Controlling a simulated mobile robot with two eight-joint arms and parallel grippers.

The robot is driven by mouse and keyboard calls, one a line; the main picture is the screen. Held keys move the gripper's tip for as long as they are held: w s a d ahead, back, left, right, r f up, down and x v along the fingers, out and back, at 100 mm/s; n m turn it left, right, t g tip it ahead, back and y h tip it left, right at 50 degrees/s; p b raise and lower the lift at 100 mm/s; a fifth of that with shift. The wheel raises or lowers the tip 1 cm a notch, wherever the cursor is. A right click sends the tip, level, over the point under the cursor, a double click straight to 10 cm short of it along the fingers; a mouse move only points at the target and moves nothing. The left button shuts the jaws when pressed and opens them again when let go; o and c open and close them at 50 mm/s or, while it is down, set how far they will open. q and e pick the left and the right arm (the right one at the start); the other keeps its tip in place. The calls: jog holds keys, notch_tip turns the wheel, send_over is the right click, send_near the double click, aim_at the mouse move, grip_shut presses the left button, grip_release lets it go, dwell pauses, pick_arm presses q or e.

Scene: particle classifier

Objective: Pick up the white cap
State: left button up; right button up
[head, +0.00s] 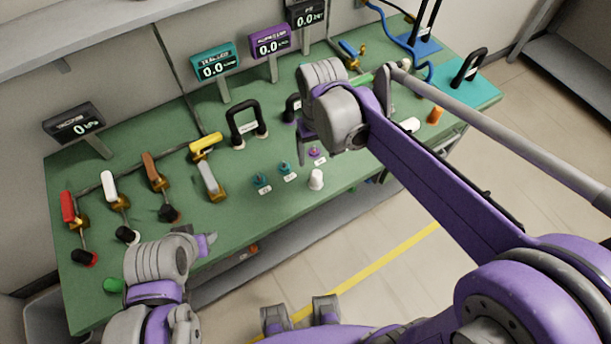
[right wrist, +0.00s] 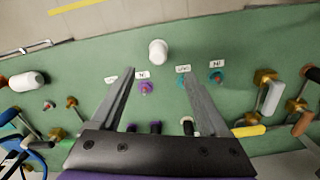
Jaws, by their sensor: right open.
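The white cap (head: 316,179) stands on the green table near its front edge, right of the small labelled fittings. In the right wrist view the white cap (right wrist: 158,52) is just past the fingertips, centred between them and apart from both. My right gripper (head: 304,133) hangs above the table behind the cap, partly hidden by its own wrist. In the right wrist view my right gripper (right wrist: 158,73) is open with nothing between its fingers. My left gripper (head: 207,243) is at the table's front edge, left of the cap; its opening is not clear.
Teal fittings (head: 285,168) and a purple fitting (head: 315,152) stand close behind the cap. A black handle (head: 246,120) and several valves with coloured levers (head: 208,180) stand farther left. Digital displays (head: 215,65) line the back. The floor (head: 360,235) lies beyond the front edge.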

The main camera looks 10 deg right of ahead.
aim_at(317, 174)
notch_tip(317, 174, down, 11)
jog(key=shift+d+r+b, duration=0.15)
jog(key=shift+r+b, duration=0.05)
jog(key=shift+b, duration=0.1)
grip_shut()
dwell(0.5)
